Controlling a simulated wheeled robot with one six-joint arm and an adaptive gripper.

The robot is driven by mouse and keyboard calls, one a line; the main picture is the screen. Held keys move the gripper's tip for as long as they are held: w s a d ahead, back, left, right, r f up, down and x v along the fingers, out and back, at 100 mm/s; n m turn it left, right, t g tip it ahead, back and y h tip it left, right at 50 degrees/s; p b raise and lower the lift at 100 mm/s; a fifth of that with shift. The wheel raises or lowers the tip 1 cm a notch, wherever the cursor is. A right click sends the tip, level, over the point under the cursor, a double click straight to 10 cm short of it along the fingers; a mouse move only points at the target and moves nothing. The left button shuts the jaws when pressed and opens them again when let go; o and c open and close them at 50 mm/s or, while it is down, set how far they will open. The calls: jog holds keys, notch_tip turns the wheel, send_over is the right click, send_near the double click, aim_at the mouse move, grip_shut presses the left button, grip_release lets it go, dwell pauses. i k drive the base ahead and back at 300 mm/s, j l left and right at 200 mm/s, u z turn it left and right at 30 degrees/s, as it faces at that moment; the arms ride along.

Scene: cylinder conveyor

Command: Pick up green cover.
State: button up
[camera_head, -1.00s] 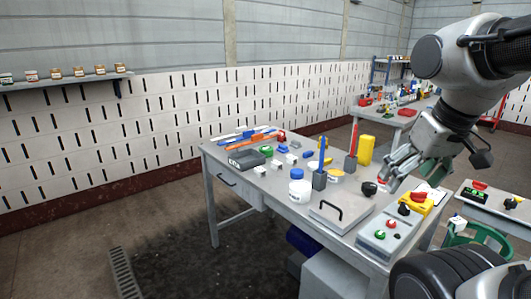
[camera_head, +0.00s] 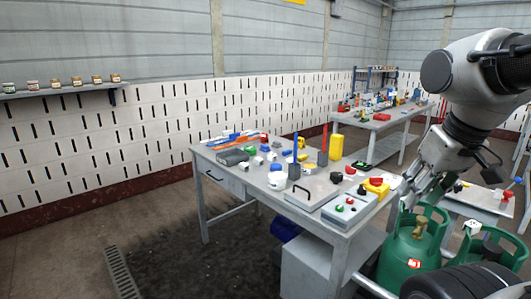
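A small round green piece (camera_head: 250,150) lies on the left part of the grey workbench (camera_head: 312,210), beside a dark box; it may be the green cover, but it is too small to be sure. My gripper (camera_head: 412,196) hangs at the right, beyond the bench's right end and by the top of a green gas cylinder (camera_head: 402,258). It is far from the small green piece. Its fingertips overlap the clutter behind, so I cannot tell whether they are open or hold anything.
A second green cylinder (camera_head: 490,255) stands at the right. The bench carries a white jar (camera_head: 277,181), a grey control box (camera_head: 349,208) and a yellow container (camera_head: 336,147). Another cluttered table (camera_head: 385,122) stands behind. Floor at the left front is clear.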

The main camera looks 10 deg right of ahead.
aim_at(251, 149)
jog(key=z, duration=0.5)
jog(key=i+j+z, duration=0.1)
jog(key=z, duration=0.35)
jog(key=j+z, duration=0.2)
jog(key=z, duration=0.3)
jog(key=i+j, duration=0.15)
jog(key=j, duration=0.5)
jog(key=i+j, duration=0.1)
jog(key=j, duration=0.55)
jog(key=i+j, duration=0.15)
jog(key=j, duration=0.5)
jog(key=i+j, duration=0.1)
jog(key=j, duration=0.55)
jog(key=i+j, duration=0.15)
jog(key=j, duration=0.55)
jog(key=i+j, duration=0.15)
jog(key=j, duration=0.5)
jog(key=i+j, duration=0.1)
jog(key=j, duration=0.55)
jog(key=i+j, duration=0.15)
jog(key=j, duration=0.5)
